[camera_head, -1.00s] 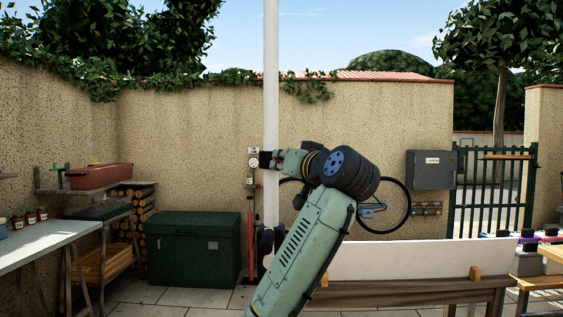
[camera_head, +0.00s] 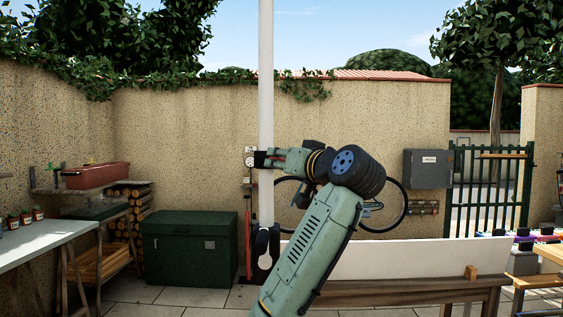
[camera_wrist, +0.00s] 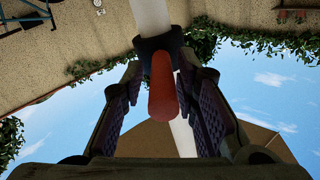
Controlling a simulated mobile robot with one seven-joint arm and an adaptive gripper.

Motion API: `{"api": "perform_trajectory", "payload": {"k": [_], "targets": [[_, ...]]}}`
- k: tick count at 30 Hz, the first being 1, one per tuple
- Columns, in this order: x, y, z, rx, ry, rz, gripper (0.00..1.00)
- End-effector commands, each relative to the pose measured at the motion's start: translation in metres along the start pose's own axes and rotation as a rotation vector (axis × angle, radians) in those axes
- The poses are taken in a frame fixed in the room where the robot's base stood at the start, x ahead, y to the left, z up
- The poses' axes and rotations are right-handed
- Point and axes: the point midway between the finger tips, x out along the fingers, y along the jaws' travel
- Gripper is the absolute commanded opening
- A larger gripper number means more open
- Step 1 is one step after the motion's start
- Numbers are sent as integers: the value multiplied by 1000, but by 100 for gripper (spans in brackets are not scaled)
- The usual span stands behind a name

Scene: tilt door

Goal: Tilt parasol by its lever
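The white parasol pole (camera_head: 266,90) stands upright in the head view. It also crosses the wrist view (camera_wrist: 150,15), where a black collar (camera_wrist: 158,43) sits around it. The red lever (camera_wrist: 163,88) shows in the wrist view, pointing toward the camera. My gripper (camera_wrist: 164,88) is open, with one finger on each side of the lever and a visible gap to each. In the head view my gripper (camera_head: 268,158) is level at the pole, and the lever cannot be made out there. A brown surface (camera_wrist: 145,138), perhaps the canopy, lies behind the pole's far end.
A black crank housing (camera_head: 264,246) sits lower on the pole. A dark green chest (camera_head: 190,248) stands left of it. A white panel with a wooden bench (camera_head: 420,292) is at right. A bicycle wheel (camera_head: 402,207) and a grey box (camera_head: 428,169) are by the wall.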

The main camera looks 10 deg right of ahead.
Motion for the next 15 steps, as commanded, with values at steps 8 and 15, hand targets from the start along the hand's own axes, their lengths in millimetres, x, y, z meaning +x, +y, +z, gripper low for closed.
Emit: {"api": "perform_trajectory", "payload": {"k": [8, 15], "targets": [[0, 0, 2, 0, -3, 0, 36], [-10, 1, 1, 0, -2, 1, 36]]}}
